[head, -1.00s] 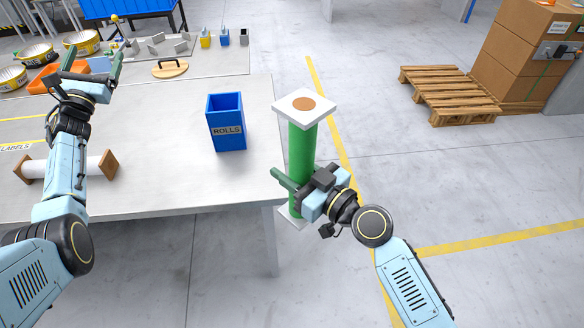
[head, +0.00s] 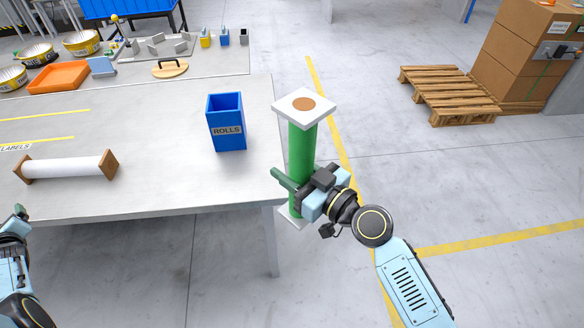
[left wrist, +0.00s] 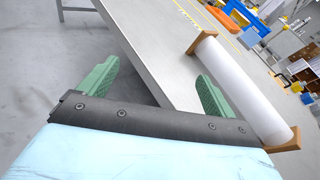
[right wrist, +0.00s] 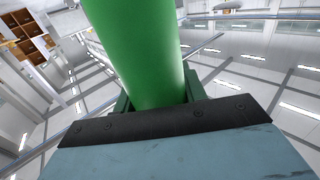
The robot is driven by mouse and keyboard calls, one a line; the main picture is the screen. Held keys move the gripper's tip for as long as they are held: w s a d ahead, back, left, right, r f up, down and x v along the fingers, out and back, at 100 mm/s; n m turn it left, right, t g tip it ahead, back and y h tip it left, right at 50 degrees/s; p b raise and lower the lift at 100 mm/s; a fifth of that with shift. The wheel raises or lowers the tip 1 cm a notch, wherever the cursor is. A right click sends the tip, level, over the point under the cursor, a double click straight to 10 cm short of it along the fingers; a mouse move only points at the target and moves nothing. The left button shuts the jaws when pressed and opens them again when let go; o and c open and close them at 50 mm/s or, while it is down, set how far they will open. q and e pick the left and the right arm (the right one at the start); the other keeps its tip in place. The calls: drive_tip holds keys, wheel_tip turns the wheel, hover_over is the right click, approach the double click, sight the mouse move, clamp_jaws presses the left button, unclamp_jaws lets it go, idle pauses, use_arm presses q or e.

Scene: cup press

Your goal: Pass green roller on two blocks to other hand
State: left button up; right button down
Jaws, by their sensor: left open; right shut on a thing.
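The green roller (head: 301,150) stands upright off the right edge of the table, with a white square block (head: 304,105) at its top and another (head: 291,217) at its lower end. My right gripper (head: 296,188) is shut around the roller's lower part and holds it clear of the table. In the right wrist view the green roller (right wrist: 140,50) rises between the fingers. My left gripper (head: 20,212) is at the left edge of the head view, low beside the table's front. In the left wrist view its fingers (left wrist: 150,82) are apart and empty.
A white roll with brown end blocks (head: 66,167) lies on the table (head: 160,185). A blue ROLLS bin (head: 226,122) stands near the table's right side. An orange tray (head: 58,77) and a round wooden lid (head: 170,68) are further back.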

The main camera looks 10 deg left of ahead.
use_arm(q)
drive_tip(key=s+d+f+n+g+h, duration=0.2)
drive_tip(key=s+d+f+n, duration=0.1)
drive_tip(key=s+f, duration=0.4)
drive_tip(key=s+d+f+n+g+h, duration=0.1)
drive_tip(key=s+d+f+n+g, duration=0.15)
drive_tip(key=s+f, duration=0.45)
drive_tip(key=s+d+f+n+h, duration=0.25)
drive_tip(key=d+f, duration=0.35)
drive_tip(key=d, duration=0.5)
drive_tip(key=s+d+f+n+h, duration=0.2)
drive_tip(key=d+f+n, duration=0.3)
drive_tip(key=d, duration=0.6)
drive_tip(key=s+d+f+n+h, duration=0.25)
drive_tip(key=d+f, duration=0.55)
drive_tip(key=d, duration=0.4)
drive_tip(key=s+d+f+n+g+h, duration=0.1)
drive_tip(key=s+d+n, duration=0.1)
drive_tip(key=s+d, duration=0.2)
drive_tip(key=s+d+f+n+g+h, duration=0.1)
drive_tip(key=s+d, duration=0.3)
drive_tip(key=d, duration=0.7)
drive_tip(key=shift+n+h, duration=0.3)
drive_tip(key=shift+n, duration=0.15)
drive_tip(key=shift+s, duration=0.1)
